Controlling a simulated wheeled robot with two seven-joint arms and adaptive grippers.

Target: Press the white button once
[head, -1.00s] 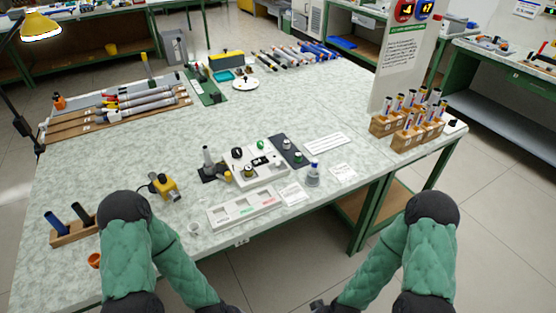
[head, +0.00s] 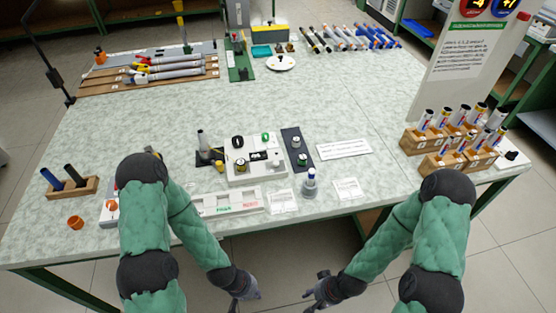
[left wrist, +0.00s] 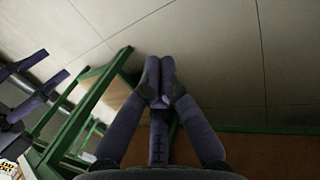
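A white control box (head: 256,168) stands on the table's near middle. It carries a black knob, a green ring, a dark display and a small pale button (head: 277,163) at its right side; its exact colour is hard to tell at this size. My left gripper (head: 243,296) hangs low in front of the table's near edge, well away from the box. In the left wrist view its two fingers (left wrist: 160,85) meet, with nothing between them. My right gripper (head: 314,298) hangs to its right, also off the table; its fingers are too small to judge.
A dark panel (head: 297,149) with knobs lies right of the box. Wooden racks of tubes (head: 432,140) stand at right.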

